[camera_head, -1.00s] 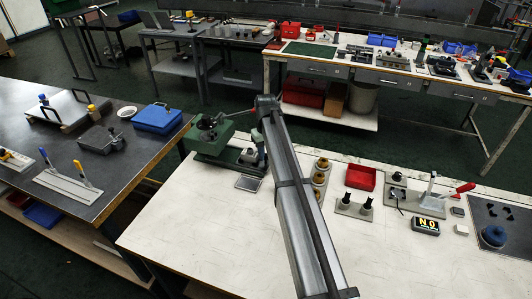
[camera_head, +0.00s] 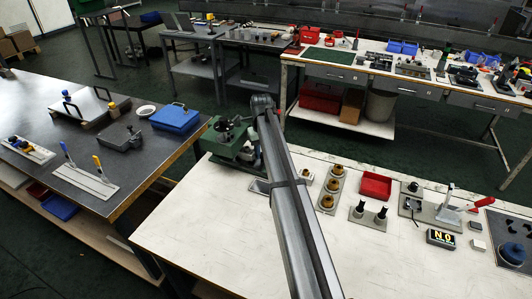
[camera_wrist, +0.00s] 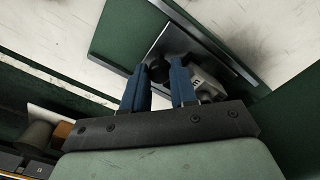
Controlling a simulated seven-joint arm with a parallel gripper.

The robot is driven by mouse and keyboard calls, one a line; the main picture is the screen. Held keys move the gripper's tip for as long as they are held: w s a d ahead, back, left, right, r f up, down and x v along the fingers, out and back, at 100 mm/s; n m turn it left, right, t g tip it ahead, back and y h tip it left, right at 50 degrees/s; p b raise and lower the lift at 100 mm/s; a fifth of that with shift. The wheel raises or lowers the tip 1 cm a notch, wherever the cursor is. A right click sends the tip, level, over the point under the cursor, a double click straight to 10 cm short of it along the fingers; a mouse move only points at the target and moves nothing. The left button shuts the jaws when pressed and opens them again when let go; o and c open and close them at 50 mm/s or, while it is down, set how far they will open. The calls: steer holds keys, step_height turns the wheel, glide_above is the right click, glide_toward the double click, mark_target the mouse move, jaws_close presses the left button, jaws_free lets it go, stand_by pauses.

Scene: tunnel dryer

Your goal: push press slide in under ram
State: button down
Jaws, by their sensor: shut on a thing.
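The green press (camera_head: 222,148) stands at the far left corner of the white bench, with a dark round part and handle on top. My arm covers its right side in the head view, and my gripper is hidden there. In the wrist view, my gripper (camera_wrist: 161,70) has its two blue fingers on either side of a black knob (camera_wrist: 158,72), shut on it. The knob is by a grey metal plate (camera_wrist: 176,40), which looks like the press slide, over the green base (camera_wrist: 122,38). The ram cannot be clearly made out, so I cannot tell how far under it the slide is.
A small silver plate (camera_head: 259,187) lies before the press, partly behind my arm. Right of my arm are a holder with brass-coloured rings (camera_head: 331,188), a red bin (camera_head: 375,186) and a toggle clamp (camera_head: 446,208). The bench's front left is clear. A dark table (camera_head: 110,140) stands left.

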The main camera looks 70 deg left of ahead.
steer(key=c, duration=1.2)
jaws_free()
steer(key=shift+o, duration=0.2)
step_height(320, 180, up, 14)
steer(key=shift+f, duration=0.1)
steer(key=shift+o, duration=0.6)
steer(key=shift+d, duration=0.15)
steer(key=shift+o, duration=0.7)
steer(key=d+n+y, duration=0.1)
steer(key=w+d+n+g+y, duration=0.1)
steer(key=d, duration=0.1)
steer(key=d+f+n+y, duration=0.1)
steer(key=shift+w+d+f, duration=0.1)
steer(key=shift+w+d, duration=0.25)
steer(key=shift+n+g+y, duration=0.3)
steer(key=shift+n+y, duration=0.2)
steer(key=shift+n, duration=0.2)
steer(key=x, duration=1.3)
steer(key=shift+w+d+f, duration=0.1)
steer(key=shift+w+f, duration=0.15)
